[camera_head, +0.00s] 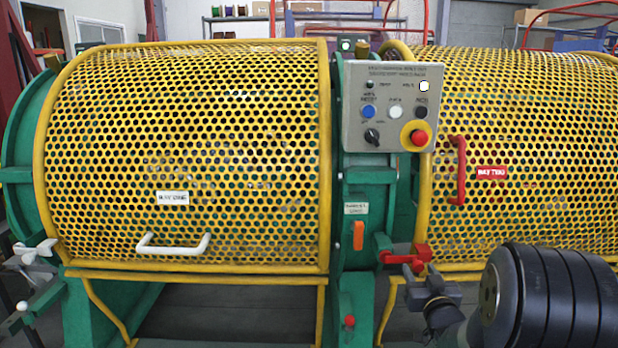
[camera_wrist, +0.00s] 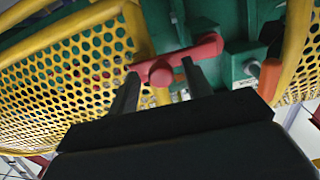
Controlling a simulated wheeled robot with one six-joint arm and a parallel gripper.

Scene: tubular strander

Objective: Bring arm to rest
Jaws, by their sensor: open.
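My gripper (camera_head: 418,276) is at the lower right in the head view, its fingers close to a red latch handle (camera_head: 408,257) on the green frame. In the wrist view my gripper (camera_wrist: 160,70) has its two dark fingers apart. The rounded end of the red latch handle (camera_wrist: 200,50) shows between the fingertips. I cannot tell whether a finger touches it. My black arm link fills the lower right corner of the head view.
Left yellow perforated guard (camera_head: 190,150) has a white handle (camera_head: 172,245); right guard (camera_head: 530,120) has a red handle (camera_head: 459,170). A grey control panel (camera_head: 395,105) with a red stop button hangs between them. An orange piece (camera_head: 358,236) sits left of the latch.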

